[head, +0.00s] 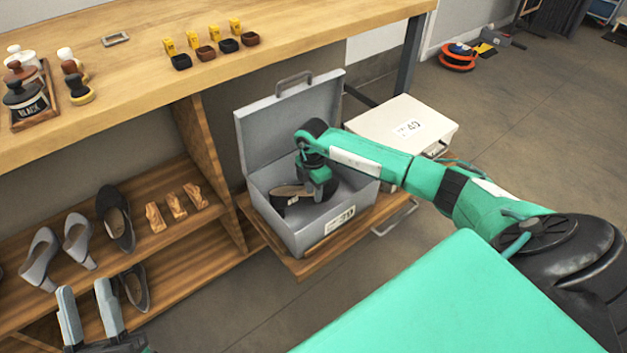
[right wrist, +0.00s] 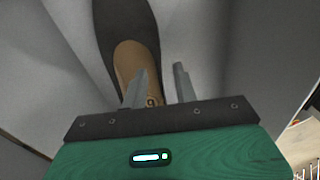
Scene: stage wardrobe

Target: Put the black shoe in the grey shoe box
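The grey shoe box (head: 312,236) stands with its lid (head: 285,125) raised, a "39" label on its front. The black shoe (head: 291,193), with a tan insole, lies inside it; the right wrist view shows its dark side and insole (right wrist: 138,58) against the grey walls. My right gripper (right wrist: 160,88) reaches down into the box. Its fingers are apart, one over the shoe's insole and one beside the shoe, with no clear grip on it. In the head view the right fingertips are hidden. My left gripper (head: 90,307) is open and empty at the lower left.
A white box (head: 405,128) labelled "40" stands behind the grey box. Grey heels (head: 79,240) and another dark shoe (head: 116,218) are on the left shelf. Shoe-care items line the wooden counter (head: 130,70) above. Open floor lies at the right.

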